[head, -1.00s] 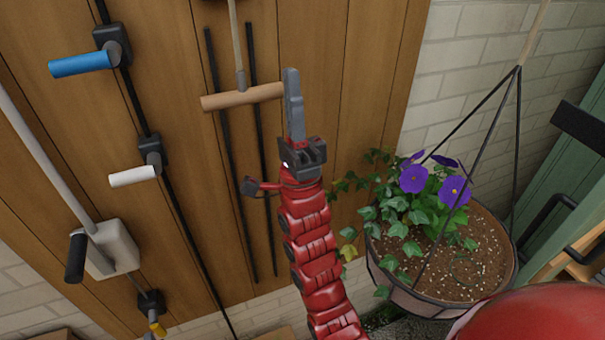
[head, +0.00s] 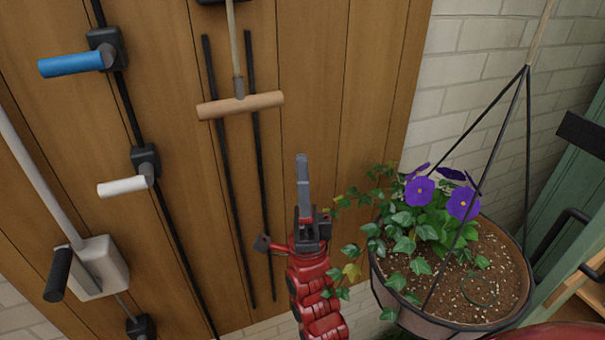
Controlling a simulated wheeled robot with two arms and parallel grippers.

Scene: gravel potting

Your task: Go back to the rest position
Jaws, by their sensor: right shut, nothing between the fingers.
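My right gripper (head: 303,185) shows in the head view, at the end of a red arm that rises from the bottom centre. Its grey fingers point up and are closed together with nothing between them. It is in front of the wooden panel, below and to the right of a wooden T-handle (head: 240,105), and apart from it. Trailing ivy leaves are just right of the gripper. My left gripper is not in view.
A hanging pot (head: 400,313) with purple flowers (head: 419,190) and ivy hangs at the right on dark cords. Blue (head: 76,63) and white (head: 122,187) handles stick out from the wooden panel (head: 375,90) at left. A green frame stands at far right.

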